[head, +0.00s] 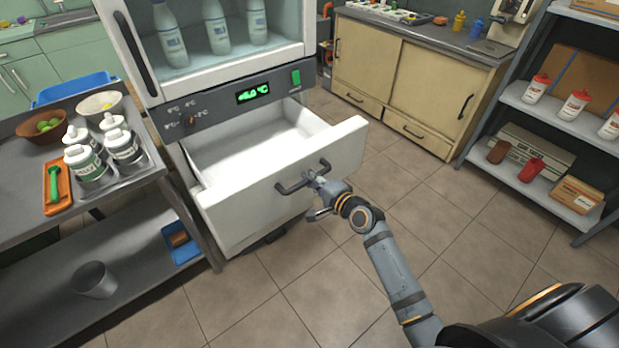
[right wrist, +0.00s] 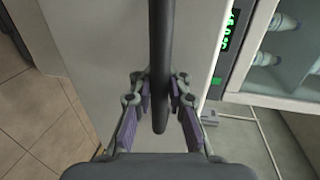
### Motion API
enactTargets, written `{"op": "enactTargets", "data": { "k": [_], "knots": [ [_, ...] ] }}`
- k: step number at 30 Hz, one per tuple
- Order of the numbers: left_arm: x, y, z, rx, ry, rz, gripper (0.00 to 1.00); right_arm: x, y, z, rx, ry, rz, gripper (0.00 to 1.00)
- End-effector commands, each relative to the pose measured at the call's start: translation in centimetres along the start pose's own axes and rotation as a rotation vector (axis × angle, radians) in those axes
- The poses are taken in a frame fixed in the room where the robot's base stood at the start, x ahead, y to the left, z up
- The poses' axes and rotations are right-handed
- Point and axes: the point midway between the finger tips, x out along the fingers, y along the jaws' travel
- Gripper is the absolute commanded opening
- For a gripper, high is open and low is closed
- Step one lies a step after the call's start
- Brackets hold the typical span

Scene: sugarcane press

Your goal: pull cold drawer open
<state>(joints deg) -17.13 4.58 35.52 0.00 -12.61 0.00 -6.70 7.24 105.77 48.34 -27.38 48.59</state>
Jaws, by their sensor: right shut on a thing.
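The white cold drawer (head: 290,182) is pulled out from the lower part of the fridge and its inside looks empty. Its dark bar handle (head: 288,188) is on the drawer front. My right gripper (head: 318,182) is at the right part of the handle, shut on it. In the right wrist view the handle (right wrist: 160,65) runs between the two fingers of the gripper (right wrist: 160,90), with the white drawer front (right wrist: 100,50) behind. My left gripper is in neither view.
The fridge (head: 225,98) holds bottles behind glass above the drawer. A metal table (head: 20,225) with white jars, a bowl and an orange tray stands at the left. A shelf (head: 540,120) with bottles stands at the right. The tiled floor (head: 320,285) before the drawer is clear.

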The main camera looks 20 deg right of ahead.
Motion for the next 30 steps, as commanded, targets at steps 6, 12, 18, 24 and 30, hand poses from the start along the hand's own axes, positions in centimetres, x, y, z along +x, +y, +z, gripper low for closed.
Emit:
{"op": "enactTargets", "data": {
  "k": [6, 12, 18, 24, 30],
  "knots": [
    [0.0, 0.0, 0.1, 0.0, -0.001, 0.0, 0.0, 1.6, -0.5, -0.1, 0.002, 0.002, -0.006, 0.0],
    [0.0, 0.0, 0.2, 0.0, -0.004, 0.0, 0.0, 3.3, -0.9, 0.0, 0.0, 0.001, -0.004, 0.0],
    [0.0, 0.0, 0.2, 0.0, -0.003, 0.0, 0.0, 3.2, -0.8, 0.0, -0.001, 0.001, -0.004, 0.0],
    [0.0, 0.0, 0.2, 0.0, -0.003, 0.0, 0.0, 3.2, -0.8, 0.0, -0.001, 0.001, -0.003, 0.34],
    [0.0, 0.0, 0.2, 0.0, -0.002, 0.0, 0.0, 3.2, -0.8, 0.0, -0.001, 0.0, -0.002, 0.38]
  ]
}}
